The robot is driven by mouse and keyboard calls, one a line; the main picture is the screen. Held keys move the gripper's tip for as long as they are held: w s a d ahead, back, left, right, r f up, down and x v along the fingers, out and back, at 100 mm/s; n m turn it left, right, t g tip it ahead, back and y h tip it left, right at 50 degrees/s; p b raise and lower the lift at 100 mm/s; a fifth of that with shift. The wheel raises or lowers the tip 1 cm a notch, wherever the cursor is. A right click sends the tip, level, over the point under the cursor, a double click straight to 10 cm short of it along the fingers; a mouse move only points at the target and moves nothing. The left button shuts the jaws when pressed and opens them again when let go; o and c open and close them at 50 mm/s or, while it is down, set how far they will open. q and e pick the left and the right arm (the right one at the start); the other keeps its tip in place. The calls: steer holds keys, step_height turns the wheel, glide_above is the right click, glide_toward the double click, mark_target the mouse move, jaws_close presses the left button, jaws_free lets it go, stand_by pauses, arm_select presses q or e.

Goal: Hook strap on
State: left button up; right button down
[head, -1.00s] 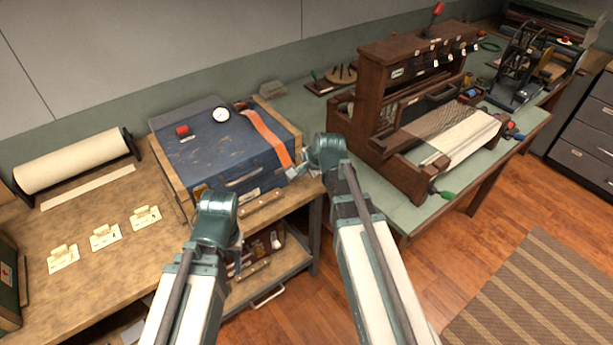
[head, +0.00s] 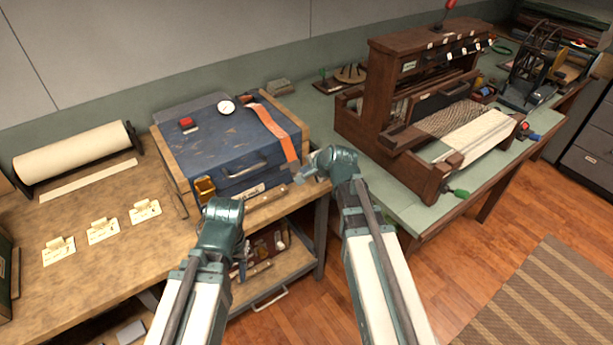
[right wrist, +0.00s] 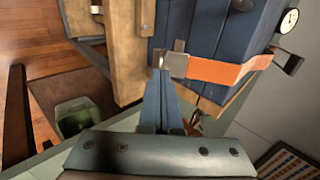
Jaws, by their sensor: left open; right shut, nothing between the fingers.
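The blue case (head: 225,150) sits closed on the workbench. An orange strap (head: 275,127) lies over its lid and bends down the front at the right end. The strap also shows in the right wrist view (right wrist: 225,72), with a metal end fitting (right wrist: 174,64) against the case front. My right gripper (head: 306,174) is shut and empty near the strap's lower end. In the right wrist view its fingers (right wrist: 163,95) lie just below the metal fitting; I cannot tell whether they touch. My left gripper (head: 241,260) is open, low before the bench, largely hidden by its arm.
A brass-coloured part (head: 205,187) is on the case's front left. A gauge (head: 226,107) and red piece (head: 186,123) are on top. A wooden loom (head: 425,80) stands at right, a paper roll (head: 75,153) at left. An open shelf (head: 265,278) is below.

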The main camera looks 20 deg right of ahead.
mark_target(297, 171)
steer(key=shift+w+a+f+t+y+b, duration=0.25)
steer(key=shift+w+f+t+b, duration=0.55)
steer(key=shift+b, duration=0.85)
steer(key=shift+w+a+f+t+y+b, duration=0.15)
steer(key=shift+w+a+f+t+b, duration=0.35)
steer(key=shift+f+b, duration=0.9)
steer(key=shift+w+f+t+y+b, duration=0.2)
steer(key=shift+w+f+t+b, duration=0.55)
steer(key=shift+b, duration=1.15)
steer(key=shift+w+r+g, duration=0.1)
steer(key=shift+w+g, duration=0.05)
steer(key=shift+g, duration=0.1)
steer(key=shift+r, duration=0.1)
steer(key=shift+a+r+p, duration=0.1)
steer(key=shift+r+p, duration=0.65)
steer(key=shift+p, duration=0.1)
